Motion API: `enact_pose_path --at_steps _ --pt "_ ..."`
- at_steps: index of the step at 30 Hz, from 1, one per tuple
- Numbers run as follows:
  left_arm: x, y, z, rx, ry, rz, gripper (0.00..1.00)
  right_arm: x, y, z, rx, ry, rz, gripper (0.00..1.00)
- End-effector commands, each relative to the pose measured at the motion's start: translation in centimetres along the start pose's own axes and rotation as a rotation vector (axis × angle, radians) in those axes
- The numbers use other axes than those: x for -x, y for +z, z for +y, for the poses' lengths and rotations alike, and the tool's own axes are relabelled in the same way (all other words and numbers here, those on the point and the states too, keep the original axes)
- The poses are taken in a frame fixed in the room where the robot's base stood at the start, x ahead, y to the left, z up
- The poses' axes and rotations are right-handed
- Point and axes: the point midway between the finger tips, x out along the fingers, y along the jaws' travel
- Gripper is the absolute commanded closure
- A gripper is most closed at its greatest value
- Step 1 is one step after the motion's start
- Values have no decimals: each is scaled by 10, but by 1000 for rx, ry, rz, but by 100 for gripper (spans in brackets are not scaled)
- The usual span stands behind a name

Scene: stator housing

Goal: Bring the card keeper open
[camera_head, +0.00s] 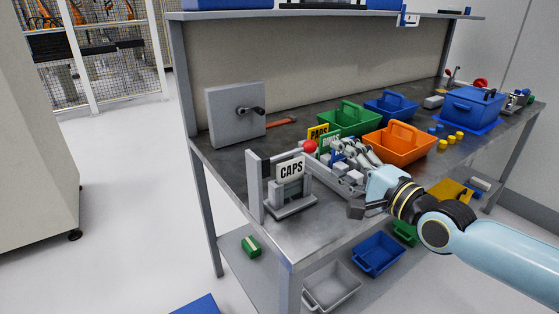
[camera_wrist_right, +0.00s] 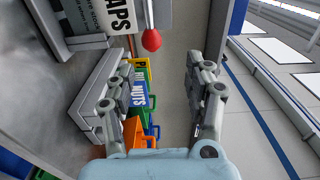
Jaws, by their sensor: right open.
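A grey fixture stands at the near left corner of the workbench and holds an upright white CAPS card (camera_head: 291,170). The card also shows at the top of the right wrist view (camera_wrist_right: 117,15), cut off by the edge. A red ball knob (camera_head: 310,146) shows just right of the card's top; it also shows in the wrist view (camera_wrist_right: 152,40), beyond my fingertips. I cannot tell from these views how the card keeper stands. My right gripper (camera_wrist_right: 168,82) is open and empty, to the right of the fixture and apart from the knob. My left gripper is out of view.
Behind the gripper stand a green bin (camera_head: 349,119), an orange bin (camera_head: 400,143) and blue bins (camera_head: 391,106). A grey box with a crank (camera_head: 236,115) stands at the back left. The bench's near edge is below my right gripper.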

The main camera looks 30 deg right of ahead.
Motion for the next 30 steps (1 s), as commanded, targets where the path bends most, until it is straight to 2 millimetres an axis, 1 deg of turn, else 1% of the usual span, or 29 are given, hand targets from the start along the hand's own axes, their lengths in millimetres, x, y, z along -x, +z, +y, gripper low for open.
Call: enact_pose_path --at_steps 1,7,10,14,18,21,25,30 --pt "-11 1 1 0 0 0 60 0 0 8 10 -2 -7 47" --pt "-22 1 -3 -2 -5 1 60 -2 -4 16 27 0 -12 47" --pt "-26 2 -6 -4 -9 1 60 -10 -4 17 27 -1 -11 47" --pt "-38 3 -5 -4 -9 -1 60 -33 -4 18 27 -3 -10 47" --pt "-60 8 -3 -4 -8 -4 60 -62 -4 21 28 -3 -10 47" --pt "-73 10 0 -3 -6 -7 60 -80 -4 21 27 -1 -10 47" --pt "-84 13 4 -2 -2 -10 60 -97 -3 20 27 0 -10 47" --pt "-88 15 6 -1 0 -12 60 -107 -3 17 27 1 -11 47"
